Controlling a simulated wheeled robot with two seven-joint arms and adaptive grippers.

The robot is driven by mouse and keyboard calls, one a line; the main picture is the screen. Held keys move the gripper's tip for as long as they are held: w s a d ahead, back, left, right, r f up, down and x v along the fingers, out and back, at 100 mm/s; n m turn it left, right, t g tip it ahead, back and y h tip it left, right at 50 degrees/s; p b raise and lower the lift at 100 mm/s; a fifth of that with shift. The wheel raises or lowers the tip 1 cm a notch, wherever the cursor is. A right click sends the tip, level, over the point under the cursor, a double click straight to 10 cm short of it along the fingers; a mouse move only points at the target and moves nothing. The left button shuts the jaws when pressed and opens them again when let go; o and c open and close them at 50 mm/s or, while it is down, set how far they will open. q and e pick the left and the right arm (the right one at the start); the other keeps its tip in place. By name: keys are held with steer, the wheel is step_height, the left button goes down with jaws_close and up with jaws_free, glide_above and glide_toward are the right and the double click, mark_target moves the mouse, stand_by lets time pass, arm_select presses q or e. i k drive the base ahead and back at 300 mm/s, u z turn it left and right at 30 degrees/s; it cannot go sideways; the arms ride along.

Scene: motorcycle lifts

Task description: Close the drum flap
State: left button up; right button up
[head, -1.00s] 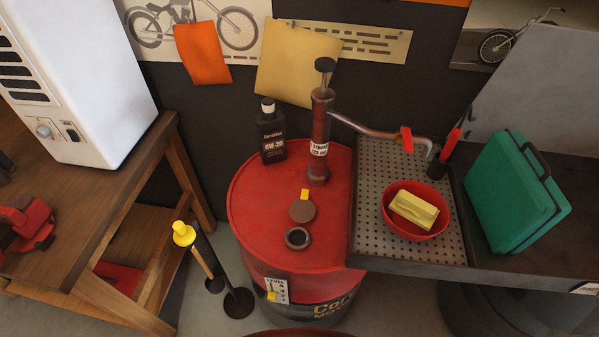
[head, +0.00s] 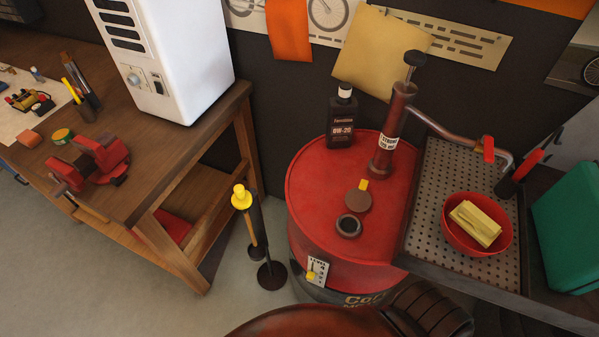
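The red drum (head: 325,185) stands in the middle of the head view. On its top is a dark round opening with a raised rim (head: 348,227). The drum flap (head: 358,201), a brown disc with a yellow tab (head: 363,185), stands open just behind the opening and does not cover it. Neither of my grippers is in view.
A dark bottle (head: 341,118) and a pump (head: 391,130) stand on the drum. At right, a perforated tray (head: 436,190) holds a red bowl (head: 450,236). A yellow-topped post (head: 243,198) stands left of the drum. A brown rounded surface (head: 305,322) shows at the bottom.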

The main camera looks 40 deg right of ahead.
mark_target(357, 200)
steer(key=u, duration=0.75)
steer(key=k, duration=1.1)
steer(key=z, duration=1.7)
steer(key=i, duration=0.2)
steer(key=u, duration=0.1)
